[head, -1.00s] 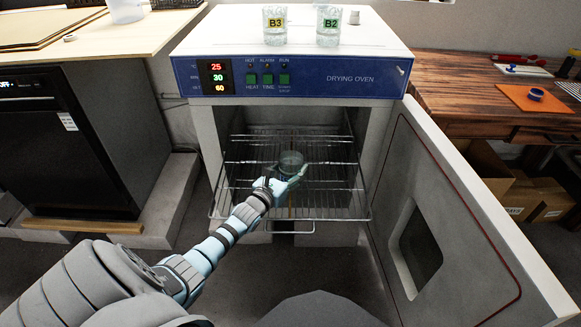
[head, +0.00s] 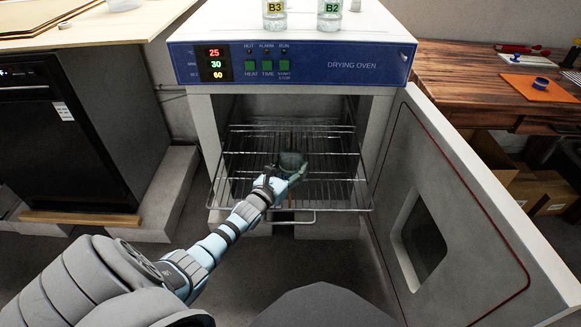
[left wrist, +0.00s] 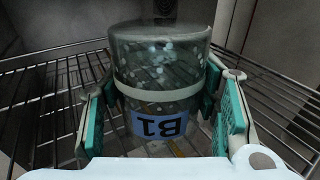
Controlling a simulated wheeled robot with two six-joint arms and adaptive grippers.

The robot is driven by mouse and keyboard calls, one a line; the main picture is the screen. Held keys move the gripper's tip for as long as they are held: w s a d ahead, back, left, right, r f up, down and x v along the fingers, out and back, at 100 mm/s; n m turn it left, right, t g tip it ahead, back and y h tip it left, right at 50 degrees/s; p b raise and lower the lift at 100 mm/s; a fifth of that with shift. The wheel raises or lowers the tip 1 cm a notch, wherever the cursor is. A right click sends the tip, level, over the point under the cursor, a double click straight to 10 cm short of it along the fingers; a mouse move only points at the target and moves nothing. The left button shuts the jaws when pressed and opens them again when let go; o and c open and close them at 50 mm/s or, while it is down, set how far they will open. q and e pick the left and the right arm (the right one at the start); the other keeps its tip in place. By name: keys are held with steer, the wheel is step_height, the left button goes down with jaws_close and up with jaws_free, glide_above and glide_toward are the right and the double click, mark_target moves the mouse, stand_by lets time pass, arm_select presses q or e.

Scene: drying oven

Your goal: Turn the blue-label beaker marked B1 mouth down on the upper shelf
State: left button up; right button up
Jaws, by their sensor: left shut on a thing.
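The beaker B1 (head: 292,161) is inside the open oven, over the front half of the upper shelf (head: 335,190). In the left wrist view the beaker (left wrist: 160,55) stands upright with its closed, droplet-speckled base up, and its blue label reads upside down, so its mouth faces down. My left gripper (head: 287,177) is shut on it from the front, with green pads on both sides in the left wrist view (left wrist: 160,105). The lower rim is hidden behind the gripper, and I cannot tell whether it touches the shelf wires. My right gripper is not in view.
Beakers B3 (head: 274,14) and B2 (head: 329,14) stand on top of the drying oven (head: 340,40). The oven door (head: 450,190) hangs open to the right. The wire shelf is clear around the held beaker.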

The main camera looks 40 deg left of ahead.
arm_select(q)
steer(key=shift+f, duration=0.25)
steer(key=o, duration=1.4)
